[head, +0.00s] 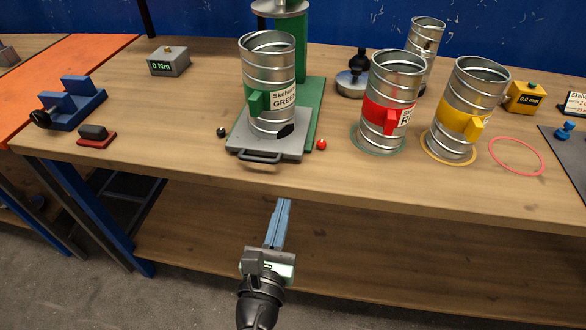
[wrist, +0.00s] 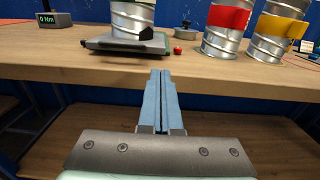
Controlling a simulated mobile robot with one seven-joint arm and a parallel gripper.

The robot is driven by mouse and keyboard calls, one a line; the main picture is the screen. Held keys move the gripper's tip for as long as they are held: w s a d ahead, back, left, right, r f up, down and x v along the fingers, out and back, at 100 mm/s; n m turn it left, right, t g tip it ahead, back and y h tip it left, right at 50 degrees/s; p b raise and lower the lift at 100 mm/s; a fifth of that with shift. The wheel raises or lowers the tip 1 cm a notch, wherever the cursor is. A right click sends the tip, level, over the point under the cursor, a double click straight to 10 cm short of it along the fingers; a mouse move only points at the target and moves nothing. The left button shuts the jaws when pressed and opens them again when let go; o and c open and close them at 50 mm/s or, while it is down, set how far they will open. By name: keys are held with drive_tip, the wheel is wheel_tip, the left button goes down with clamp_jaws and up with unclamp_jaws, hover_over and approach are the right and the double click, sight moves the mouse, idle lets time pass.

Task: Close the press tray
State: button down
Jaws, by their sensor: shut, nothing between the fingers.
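The press tray (head: 240,142) is a grey plate with a dark front handle (head: 261,156), pulled out toward the table's front edge from the green press (head: 308,100). A spiral duct with a green band and clip (head: 268,70) stands upright on the tray. In the wrist view the tray (wrist: 105,45) shows at the upper left with the duct's lower part (wrist: 132,20) on it. My gripper (head: 284,202) is shut and empty, in front of the table edge and apart from the handle. It also shows in the wrist view (wrist: 160,75).
Red-banded (head: 387,100) and yellow-banded (head: 462,105) ducts stand to the right, with another duct behind. A red ball knob (head: 321,144) and a black knob (head: 221,132) flank the tray. A blue cradle (head: 75,105) and red-based block (head: 96,136) lie left.

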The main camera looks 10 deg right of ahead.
sight(296, 157)
drive_tip(key=x, duration=1.1)
drive_tip(key=shift+w+b, duration=0.15)
drive_tip(key=shift+b, duration=0.2)
drive_tip(key=shift+d, duration=0.1)
drive_tip(key=x, duration=0.4)
drive_tip(key=shift+w+b, duration=0.1)
drive_tip(key=shift+b, duration=0.25)
drive_tip(key=shift+f, duration=0.1)
